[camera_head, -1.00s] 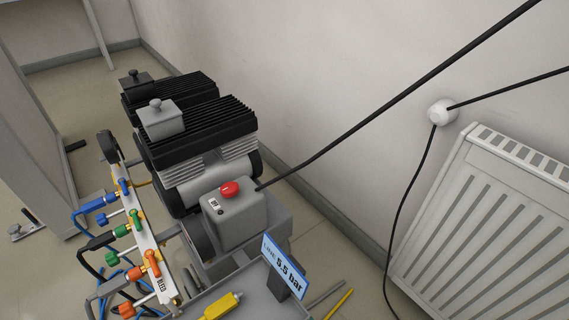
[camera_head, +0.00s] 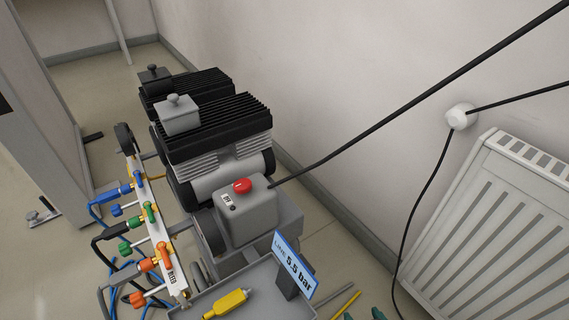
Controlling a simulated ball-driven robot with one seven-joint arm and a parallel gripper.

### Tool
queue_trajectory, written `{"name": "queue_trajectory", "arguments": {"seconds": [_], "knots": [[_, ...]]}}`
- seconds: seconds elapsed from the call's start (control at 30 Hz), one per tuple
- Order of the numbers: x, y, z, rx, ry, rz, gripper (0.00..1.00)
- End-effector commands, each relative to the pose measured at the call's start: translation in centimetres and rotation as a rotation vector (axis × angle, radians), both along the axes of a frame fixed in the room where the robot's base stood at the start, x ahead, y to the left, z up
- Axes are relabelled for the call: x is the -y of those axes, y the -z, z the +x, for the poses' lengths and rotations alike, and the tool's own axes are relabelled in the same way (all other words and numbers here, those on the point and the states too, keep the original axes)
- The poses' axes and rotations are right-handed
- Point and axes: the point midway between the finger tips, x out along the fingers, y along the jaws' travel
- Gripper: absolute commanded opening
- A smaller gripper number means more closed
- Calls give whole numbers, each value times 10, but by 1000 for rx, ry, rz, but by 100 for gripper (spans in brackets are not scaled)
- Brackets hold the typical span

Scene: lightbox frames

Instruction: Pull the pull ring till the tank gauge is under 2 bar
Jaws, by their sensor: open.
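The compressor (camera_head: 215,150) stands by the wall, with black ribbed tops and a grey switch box (camera_head: 250,215) carrying a red button (camera_head: 242,186). A blue-edged sign (camera_head: 295,265) reads "5.5 bar", with a small word before it that looks like "LINE". A manifold bar (camera_head: 158,232) with blue, green and orange valves and a "BLEED" label runs along the left side. A round dark part (camera_head: 125,139) at its far end may be a gauge seen from the side; no reading shows. I cannot make out a pull ring. My gripper is not in view.
A yellow tool (camera_head: 228,302) lies in a grey tray (camera_head: 262,282) at the front. A black cable (camera_head: 400,105) slopes up right from the switch box. A white radiator (camera_head: 480,220) is on the right wall. Blue hoses hang at left. Small teal shapes (camera_head: 378,314) show at the bottom edge.

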Motion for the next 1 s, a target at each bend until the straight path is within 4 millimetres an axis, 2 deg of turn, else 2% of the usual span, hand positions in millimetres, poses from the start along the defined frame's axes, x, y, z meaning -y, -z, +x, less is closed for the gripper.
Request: {"name": "queue_trajectory", "arguments": {"seconds": [0.1,0.3,0.5,0.73,0.8,1.0], "knots": [[25,-6,-27,-157,53,-20,65],[56,-21,-85,-425,119,-39,65],[73,-42,-139,-634,160,-41,65],[83,-69,-193,-821,186,-37,65],[82,-90,-190,-813,182,-38,65],[82,-127,-190,-812,181,-38,65]]}}
